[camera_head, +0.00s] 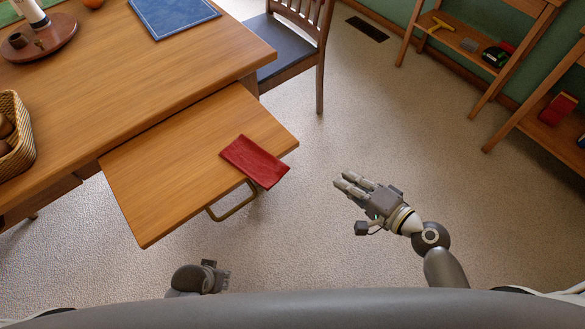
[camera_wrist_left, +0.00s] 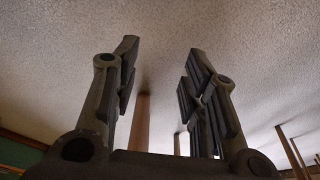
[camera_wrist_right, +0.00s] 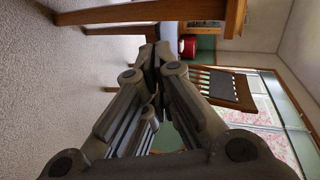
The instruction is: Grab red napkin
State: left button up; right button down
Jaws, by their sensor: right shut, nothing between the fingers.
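The red napkin (camera_head: 253,162) lies flat on the wooden pull-out board (camera_head: 165,170) of the desk, its lower right end hanging a little past the board's edge above the brass-coloured handle (camera_head: 232,205). My right gripper (camera_head: 342,184) is right of the napkin, apart from it, over open floor. In the right wrist view its fingers (camera_wrist_right: 152,58) come together, shut and empty. My left gripper (camera_head: 222,276) is low in the head view, below the board and partly hidden by my body. In the left wrist view its fingers (camera_wrist_left: 162,65) stand apart, open and empty.
A wicker basket (camera_head: 15,140), a round wooden tray (camera_head: 45,50) and a blue mat (camera_head: 172,14) are on the desk (camera_head: 120,60). A wooden chair (camera_head: 292,55) stands behind the board. Shelves (camera_head: 480,48) line the right wall. The floor around my right gripper is clear.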

aim_at(283, 155)
jog(key=s+a+r+t+y+b, duration=0.1)
jog(key=s+a+r+y+b, duration=0.2)
jog(key=r, duration=0.6)
jog(key=shift+y, duration=0.4)
jog(key=p+x, duration=0.1)
jog(key=x, duration=0.3)
jog(key=s+a+p+x, duration=0.1)
jog(key=x, duration=0.6)
jog(key=shift+a+p, duration=0.4)
jog(key=shift+a, duration=0.05)
pick_arm(q)
notch_tip(283, 155, down, 7)
jog(key=s, duration=0.2)
jog(key=shift+a, duration=0.15)
pick_arm(e)
jog(key=shift+s+a+f, duration=0.1)
jog(key=shift+s+a, duration=0.1)
jog(key=shift+a, duration=0.15)
pick_arm(q)
jog(key=shift+f, duration=0.1)
pick_arm(e)
jog(key=shift+s+a, duration=0.4)
jog(key=shift+a, duration=0.2)
jog(key=shift+s+a, duration=0.1)
jog(key=shift+a, duration=0.05)
pick_arm(q)
jog(key=shift+s+f, duration=0.15)
